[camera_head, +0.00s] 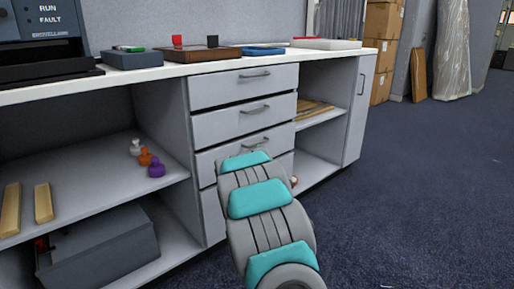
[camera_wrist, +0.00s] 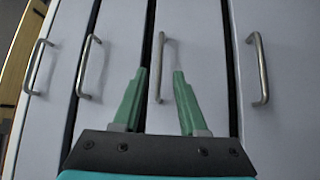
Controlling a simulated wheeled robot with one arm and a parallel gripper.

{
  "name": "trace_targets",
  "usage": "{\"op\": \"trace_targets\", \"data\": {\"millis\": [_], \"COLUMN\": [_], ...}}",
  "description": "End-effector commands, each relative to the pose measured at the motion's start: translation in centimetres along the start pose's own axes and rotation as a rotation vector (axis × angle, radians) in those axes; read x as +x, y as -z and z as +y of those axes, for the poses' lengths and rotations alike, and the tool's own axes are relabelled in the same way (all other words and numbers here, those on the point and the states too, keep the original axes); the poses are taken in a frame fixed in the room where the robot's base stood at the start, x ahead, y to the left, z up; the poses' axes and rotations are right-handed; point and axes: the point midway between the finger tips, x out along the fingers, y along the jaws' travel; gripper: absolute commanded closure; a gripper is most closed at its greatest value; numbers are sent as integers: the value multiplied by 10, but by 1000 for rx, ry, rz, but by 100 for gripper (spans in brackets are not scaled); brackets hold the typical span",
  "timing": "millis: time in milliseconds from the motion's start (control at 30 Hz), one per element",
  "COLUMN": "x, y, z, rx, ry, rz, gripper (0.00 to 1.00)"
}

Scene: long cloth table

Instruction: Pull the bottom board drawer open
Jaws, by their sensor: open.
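The stack of drawers stands shut under the counter, each with a metal bar handle. The bottom drawer (camera_head: 213,214) is mostly hidden behind my arm in the head view. In the wrist view, turned sideways, it appears to be the front at the far right (camera_wrist: 295,75), with its handle (camera_wrist: 262,70) fully visible. My gripper (camera_wrist: 160,72) is open and empty. In the wrist view its green fingers lie either side of the handle of the third drawer (camera_wrist: 160,60), one left of the bottom handle. I cannot tell the gap in depth.
The upper drawers (camera_head: 240,87) are closed. Open shelves flank the stack, with small coloured knobbed pieces (camera_head: 147,159) at left and wooden boards (camera_head: 313,108) at right. Trays and boxes sit on the white countertop (camera_head: 222,66). The carpet (camera_head: 420,180) at right is clear.

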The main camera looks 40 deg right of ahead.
Motion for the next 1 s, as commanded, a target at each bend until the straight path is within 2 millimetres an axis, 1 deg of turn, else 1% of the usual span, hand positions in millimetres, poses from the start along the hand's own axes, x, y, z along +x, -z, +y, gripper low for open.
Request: {"op": "trace_targets", "data": {"millis": [400,500,633,867,1000], "x": [51,59,65,65,65], "y": [-1,0,0,0,0], "z": [-1,-1,0,0,0], "rx": [2,1,0,0,0], "ry": [0,1,1,2,2], "rz": [-1,0,1,1,0], "gripper": [58,58,58,58,74]}}
